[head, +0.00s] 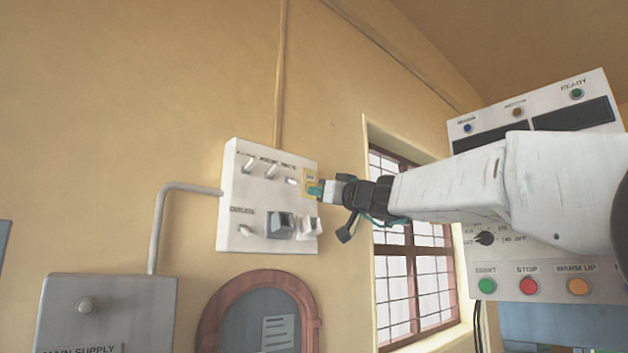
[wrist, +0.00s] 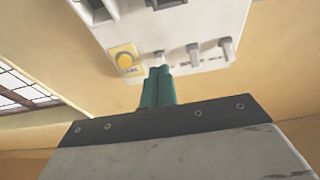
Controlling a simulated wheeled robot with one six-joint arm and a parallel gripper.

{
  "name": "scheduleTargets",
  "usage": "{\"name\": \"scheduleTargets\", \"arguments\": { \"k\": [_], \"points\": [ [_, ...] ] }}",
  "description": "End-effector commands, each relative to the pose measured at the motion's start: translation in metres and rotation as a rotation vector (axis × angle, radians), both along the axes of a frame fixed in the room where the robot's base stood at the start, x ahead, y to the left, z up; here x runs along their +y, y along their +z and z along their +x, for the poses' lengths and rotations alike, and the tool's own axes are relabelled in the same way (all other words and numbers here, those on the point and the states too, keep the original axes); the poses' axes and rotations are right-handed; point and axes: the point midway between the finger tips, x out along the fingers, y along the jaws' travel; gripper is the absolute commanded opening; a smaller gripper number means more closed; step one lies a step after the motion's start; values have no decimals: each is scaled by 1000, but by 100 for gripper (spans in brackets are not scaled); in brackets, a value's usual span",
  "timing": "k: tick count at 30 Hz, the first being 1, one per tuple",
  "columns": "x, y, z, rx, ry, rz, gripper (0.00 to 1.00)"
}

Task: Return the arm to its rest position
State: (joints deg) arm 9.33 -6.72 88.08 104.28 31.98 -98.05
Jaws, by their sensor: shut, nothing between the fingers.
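My gripper (head: 316,191) is at the end of my white arm, which reaches in from the right in the head view. Its teal fingertips are at the right edge of the white switch panel (head: 232,222) on the wall. In the wrist view my gripper (wrist: 160,78) shows its teal fingers together, with nothing between them. The fingertips appear close to a small switch (wrist: 159,57) and the yellow plate with a round button (wrist: 125,59). I cannot tell whether they touch the panel.
A control box with START, STOP and WARM UP buttons (head: 527,286) stands at the right, partly behind my arm. A barred window (head: 400,275) is below my gripper. A grey MAIN SUPPLY box (head: 130,310) and a round-topped wooden frame (head: 212,312) are lower left.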

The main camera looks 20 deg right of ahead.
Motion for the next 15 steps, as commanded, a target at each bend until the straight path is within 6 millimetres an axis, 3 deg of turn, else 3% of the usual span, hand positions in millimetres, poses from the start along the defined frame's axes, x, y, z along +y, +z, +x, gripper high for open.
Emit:
{"name": "scheduleTargets", "arguments": {
  "k": [15],
  "points": [
    [0,-9,-5,24,29,60,0]
  ]
}}
